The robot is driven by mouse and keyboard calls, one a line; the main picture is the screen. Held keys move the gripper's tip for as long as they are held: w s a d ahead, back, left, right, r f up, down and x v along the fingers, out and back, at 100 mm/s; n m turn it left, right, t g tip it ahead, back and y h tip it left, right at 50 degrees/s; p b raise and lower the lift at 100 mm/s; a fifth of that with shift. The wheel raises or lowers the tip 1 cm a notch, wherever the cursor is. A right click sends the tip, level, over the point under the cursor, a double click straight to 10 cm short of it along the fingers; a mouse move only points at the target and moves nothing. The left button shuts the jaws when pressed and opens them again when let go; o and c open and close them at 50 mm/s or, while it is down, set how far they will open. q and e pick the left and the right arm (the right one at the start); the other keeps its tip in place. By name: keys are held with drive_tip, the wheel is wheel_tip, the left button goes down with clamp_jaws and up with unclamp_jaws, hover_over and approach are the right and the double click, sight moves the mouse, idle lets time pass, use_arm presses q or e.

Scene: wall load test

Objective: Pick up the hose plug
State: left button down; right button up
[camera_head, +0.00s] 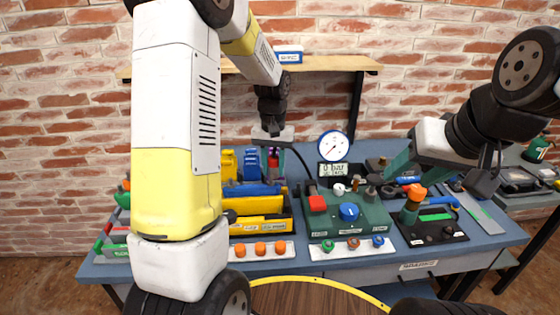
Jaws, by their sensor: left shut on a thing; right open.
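My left gripper (273,150) points down above the back of the bench, in front of the brick wall. It is shut on what looks like the hose plug, which is small and mostly hidden by the fingers. A thin black hose (299,160) curves from beside this gripper down toward the green test unit (372,217). The unit carries a red button, a blue knob, a round white gauge (333,146) and a display reading 0 bar. My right gripper (402,168) is open, above the right part of the unit, with its green fingers pointing down and left.
Yellow and blue bins (262,206) stand left of the unit. Label strips with orange (261,249) and coloured knobs lie along the front of the bench. A black tray (436,232) with an orange-topped tool is at right. A wooden shelf (320,63) hangs behind.

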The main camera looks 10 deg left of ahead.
use_arm(q)
drive_tip(key=s+d+r, duration=0.1)
drive_tip(key=s+d, duration=0.7)
drive_tip(key=s, duration=0.3)
drive_tip(key=shift+d+r, duration=0.15)
drive_tip(key=shift+d, duration=0.05)
drive_tip(key=w+f, duration=0.2)
drive_tip(key=w, duration=0.6)
drive_tip(key=w+a+f, duration=0.1)
drive_tip(key=w+f, duration=0.1)
drive_tip(key=w, duration=0.6)
drive_tip(key=w+a+f, duration=0.1)
drive_tip(key=w+f, duration=0.2)
drive_tip(key=w, duration=0.4)
drive_tip(key=shift+w+a+f, duration=0.1)
drive_tip(key=shift+w, duration=0.3)
wheel_tip(320, 180, down, 4)
drive_tip(key=shift+s+r, duration=0.1)
drive_tip(key=shift+s, duration=0.05)
drive_tip(key=shift+f, duration=0.4)
drive_tip(key=shift+f, duration=0.2)
drive_tip(key=shift+f, duration=1.05)
